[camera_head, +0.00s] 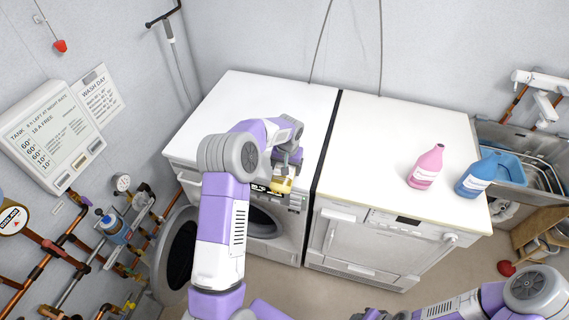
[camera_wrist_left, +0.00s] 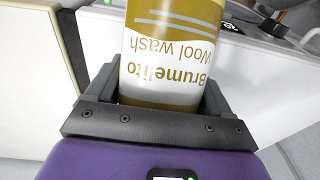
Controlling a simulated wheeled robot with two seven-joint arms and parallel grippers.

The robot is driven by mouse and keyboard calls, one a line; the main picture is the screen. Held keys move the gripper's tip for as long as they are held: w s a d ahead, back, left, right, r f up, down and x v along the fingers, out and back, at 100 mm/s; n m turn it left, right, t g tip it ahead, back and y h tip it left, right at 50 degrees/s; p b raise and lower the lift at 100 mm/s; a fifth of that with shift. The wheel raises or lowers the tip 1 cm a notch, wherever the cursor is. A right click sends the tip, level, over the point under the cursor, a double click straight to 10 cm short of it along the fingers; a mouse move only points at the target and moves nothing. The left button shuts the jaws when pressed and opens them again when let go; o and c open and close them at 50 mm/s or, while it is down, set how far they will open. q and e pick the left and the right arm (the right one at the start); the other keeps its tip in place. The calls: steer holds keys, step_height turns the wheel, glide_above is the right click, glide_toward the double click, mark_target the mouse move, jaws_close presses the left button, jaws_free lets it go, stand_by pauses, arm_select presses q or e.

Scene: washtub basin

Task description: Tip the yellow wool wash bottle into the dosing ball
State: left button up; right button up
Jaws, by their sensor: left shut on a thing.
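The yellow wool wash bottle (camera_wrist_left: 172,60) fills the middle of the left wrist view, its "Brumelito Wool wash" label upside down there. My left gripper (camera_wrist_left: 160,92) is shut on it, one finger on each side. In the head view the yellow bottle (camera_head: 281,186) shows small and partly hidden by the left gripper (camera_head: 288,170), in front of the left machine's control panel. I cannot tell its exact tilt, and its cap end is out of the wrist view. I cannot make out the dosing ball in either view. My right gripper is out of view.
A pink bottle (camera_head: 427,167) and a blue bottle (camera_head: 476,176) stand on the right machine's white top (camera_head: 370,150). The left machine's top (camera_head: 265,95) is bare where visible. Its round door (camera_head: 180,252) stands open. A metal sink (camera_head: 535,140) with a blue tub is at far right.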

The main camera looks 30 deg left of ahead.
arm_select(q)
steer(key=shift+w+a+r, duration=0.1)
steer(key=shift+w+a, duration=0.2)
steer(key=shift+a, duration=0.2)
steer(key=shift+b, duration=0.6)
steer(key=r+t+b, duration=0.1)
steer(key=b, duration=0.1)
steer(key=w+r+t+b, duration=0.1)
steer(key=b, duration=0.2)
steer(key=t+y+b, duration=0.1)
steer(key=b, duration=0.1)
steer(key=shift+w+a+r+t+b, duration=0.2)
steer(key=shift+w+r+t+b, duration=0.1)
steer(key=shift+w+r+b, duration=0.1)
steer(key=shift+w+r+t+b, duration=0.15)
steer(key=shift+r+t+b, duration=0.35)
steer(key=shift+b, duration=0.4)
steer(key=shift+w+r, duration=0.1)
steer(key=shift+r, duration=0.25)
